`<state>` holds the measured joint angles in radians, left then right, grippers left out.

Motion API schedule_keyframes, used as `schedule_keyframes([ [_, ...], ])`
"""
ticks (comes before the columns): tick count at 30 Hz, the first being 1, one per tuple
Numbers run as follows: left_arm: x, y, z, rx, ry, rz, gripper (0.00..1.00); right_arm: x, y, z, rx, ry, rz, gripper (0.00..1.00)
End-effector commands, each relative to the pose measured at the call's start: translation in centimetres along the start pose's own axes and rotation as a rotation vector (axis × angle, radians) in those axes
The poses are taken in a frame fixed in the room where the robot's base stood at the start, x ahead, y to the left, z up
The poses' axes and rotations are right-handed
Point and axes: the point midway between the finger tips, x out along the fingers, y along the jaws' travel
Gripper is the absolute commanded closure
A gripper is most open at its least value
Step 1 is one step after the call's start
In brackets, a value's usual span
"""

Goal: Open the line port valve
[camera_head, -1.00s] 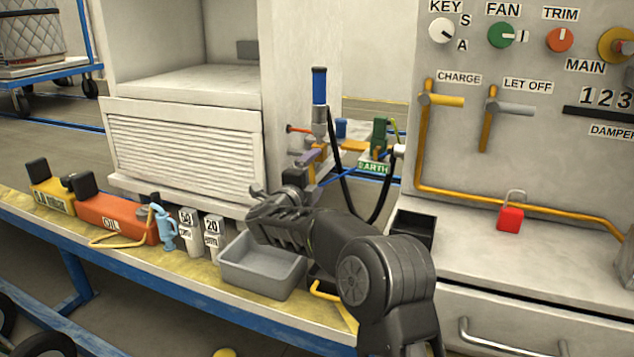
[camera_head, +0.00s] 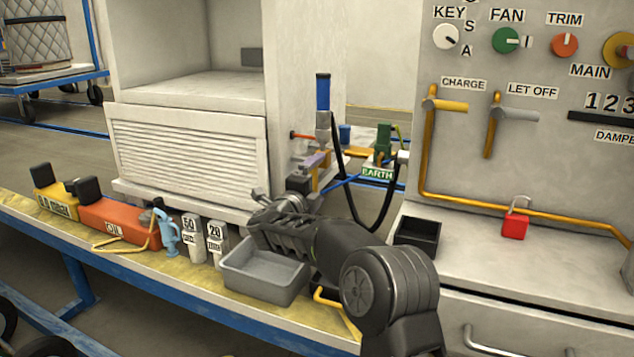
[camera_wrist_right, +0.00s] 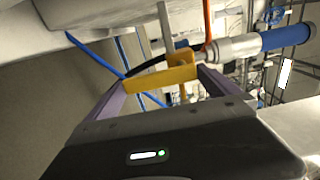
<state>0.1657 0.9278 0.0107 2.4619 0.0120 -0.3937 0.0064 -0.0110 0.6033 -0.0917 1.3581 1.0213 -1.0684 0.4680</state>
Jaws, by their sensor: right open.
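A yellow lever (camera_wrist_right: 160,80), which looks like the line port valve's handle, lies across the space between my fingers in the right wrist view. It joins a yellow block beside a metal fitting (camera_wrist_right: 228,50) with a blue grip (camera_wrist_right: 286,36). My right gripper (camera_wrist_right: 163,79) is open, with its purple fingers on either side of the lever; I cannot tell whether they touch it. In the head view my right gripper (camera_head: 317,161) is small and partly hidden, below the blue grip (camera_head: 323,92). No valve label is readable there. My left gripper is not in view.
A white louvred cabinet (camera_head: 190,155) stands at left. A grey bin (camera_head: 262,275) sits on the bench below my right arm. At right is a control panel with CHARGE (camera_head: 446,105) and LET OFF (camera_head: 515,114) levers. A black hose (camera_head: 374,222) hangs near the EARTH sign (camera_head: 377,174).

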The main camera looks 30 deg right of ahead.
Motion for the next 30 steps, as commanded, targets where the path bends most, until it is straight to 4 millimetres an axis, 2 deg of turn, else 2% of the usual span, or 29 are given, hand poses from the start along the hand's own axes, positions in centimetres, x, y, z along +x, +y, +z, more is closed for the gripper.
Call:
schedule_keyframes([
  [7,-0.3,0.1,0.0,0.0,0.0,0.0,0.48,-1.2,-0.2,0.0,-0.001,-0.001,0.0,0.0],
  [19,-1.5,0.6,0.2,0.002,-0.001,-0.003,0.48,-7.2,-0.1,0.0,0.0,-0.001,0.001,0.0],
  [23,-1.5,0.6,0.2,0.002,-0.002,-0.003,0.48,-7.8,0.0,0.0,0.001,0.0,0.0,0.0],
  [30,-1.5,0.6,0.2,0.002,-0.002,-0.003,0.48,-7.8,0.0,0.0,0.001,0.0,0.0,0.0],
])
